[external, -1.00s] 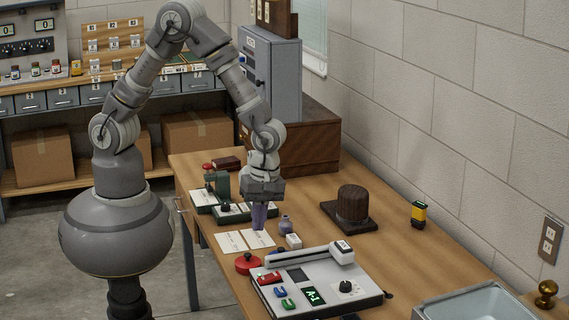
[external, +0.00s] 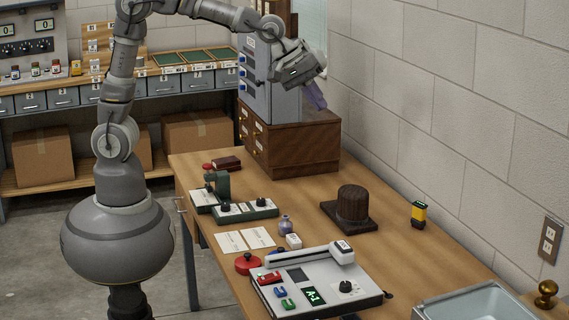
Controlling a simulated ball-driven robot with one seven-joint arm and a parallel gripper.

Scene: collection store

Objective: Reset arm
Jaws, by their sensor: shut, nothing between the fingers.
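My gripper (external: 316,95) is raised high above the far part of the table, in front of the grey cabinet (external: 283,75) and the wall. Its purple fingers point down and to the right, and they are shut with nothing between them. My arm is stretched up and across from its round grey base at the left. The gripper is apart from the table and the things on it.
A wooden drawer chest (external: 300,145) stands below the gripper.

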